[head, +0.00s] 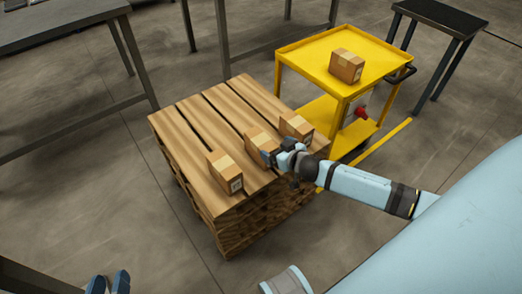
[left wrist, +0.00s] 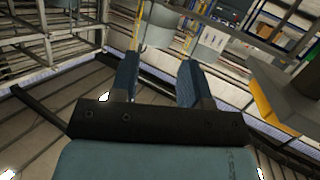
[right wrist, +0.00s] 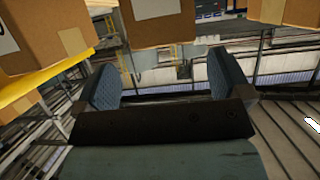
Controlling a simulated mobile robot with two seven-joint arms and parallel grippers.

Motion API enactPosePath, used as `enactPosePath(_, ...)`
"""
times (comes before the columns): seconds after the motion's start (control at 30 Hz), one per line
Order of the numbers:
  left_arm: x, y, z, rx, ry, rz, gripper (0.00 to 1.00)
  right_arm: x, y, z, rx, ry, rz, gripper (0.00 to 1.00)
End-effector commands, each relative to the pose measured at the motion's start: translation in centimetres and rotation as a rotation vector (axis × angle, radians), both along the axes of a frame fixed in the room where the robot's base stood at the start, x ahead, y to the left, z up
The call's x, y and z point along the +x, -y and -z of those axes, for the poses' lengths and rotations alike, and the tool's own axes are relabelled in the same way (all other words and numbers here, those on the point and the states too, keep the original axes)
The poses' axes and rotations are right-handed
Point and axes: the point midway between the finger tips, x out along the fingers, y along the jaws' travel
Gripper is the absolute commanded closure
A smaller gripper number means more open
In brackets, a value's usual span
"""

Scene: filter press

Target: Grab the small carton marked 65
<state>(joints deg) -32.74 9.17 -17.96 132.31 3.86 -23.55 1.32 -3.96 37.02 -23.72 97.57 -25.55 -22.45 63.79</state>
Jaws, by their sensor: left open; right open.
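Three small brown cartons sit in a row on the wooden pallet stack (head: 190,125): a near-left one (head: 225,172), a middle one (head: 258,142) and a far-right one (head: 296,127). A fourth carton (head: 346,66) sits on the yellow cart. Their printed markings are too small to read, so I cannot tell which is 65. My right gripper (head: 276,156) is open beside the middle carton and partly covers it. In the right wrist view a carton (right wrist: 160,22) shows beyond the open fingers (right wrist: 165,90); contact is unclear. My left gripper (head: 108,284) is open and empty, low at the left.
The yellow cart (head: 315,60) stands behind the pallet stack, with a red item (head: 361,112) on its side. Grey tables stand at the upper left (head: 60,25) and a dark one (head: 440,16) at the upper right. The floor left of the pallets is clear.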

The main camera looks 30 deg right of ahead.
Motion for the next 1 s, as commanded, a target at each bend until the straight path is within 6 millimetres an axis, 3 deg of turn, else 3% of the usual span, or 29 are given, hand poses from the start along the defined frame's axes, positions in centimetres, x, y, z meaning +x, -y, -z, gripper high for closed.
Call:
enactPosePath(0.37,0.4,0.9,-1.1,-0.053,0.077,0.013,0.57,3.1,-0.6,1.6,-0.002,0.001,-0.001,0.04)
enactPosePath(0.53,0.7,1.5,-2.9,-0.095,0.145,0.024,0.57,5.0,-0.8,2.3,-0.001,0.001,0.001,0.04)
enactPosePath(0.7,1.0,1.9,-4.5,-0.115,0.189,0.034,0.57,5.5,-0.8,2.6,-0.001,-0.001,0.0,0.04)
enactPosePath(0.87,0.9,1.9,-4.3,-0.111,0.183,0.035,0.57,5.4,-0.8,2.5,0.0,-0.001,0.0,0.04)
enactPosePath(1.0,0.9,1.8,-3.9,-0.107,0.175,0.034,0.57,5.4,-0.9,2.5,0.0,-0.001,0.0,0.36)
